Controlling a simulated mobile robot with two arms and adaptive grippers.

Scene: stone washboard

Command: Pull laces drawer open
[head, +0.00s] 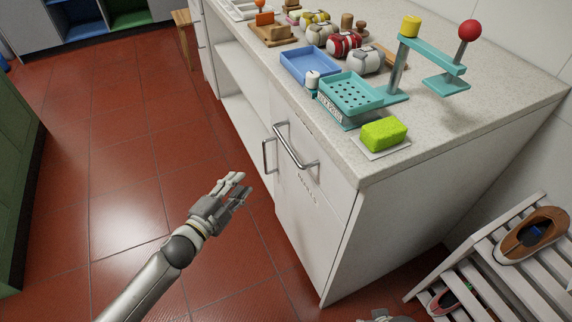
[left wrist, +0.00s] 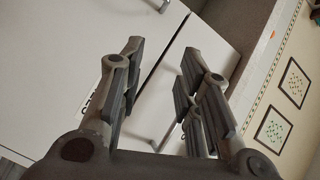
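A white drawer front (head: 330,165) is under the worktop at the near end of the cabinet and looks shut. It has a silver bar handle (head: 292,150). The small lettering on the cabinet front is too small to read, so I cannot confirm which is the laces drawer. My left gripper (head: 238,187) is open and empty, left of the cabinet front and apart from the handle. In the left wrist view its spread fingers (left wrist: 158,88) face white panels with partly hidden lettering. A grey part at the bottom edge of the head view looks like my right gripper (head: 385,317), mostly cut off.
A second handle (head: 268,156) is on the cabinet front. The worktop (head: 385,172) holds a blue tray (head: 310,65), a teal stand (head: 350,93) and a green sponge (head: 384,134). A slatted shoe rack (head: 487,262) stands at right. Red floor is clear at left.

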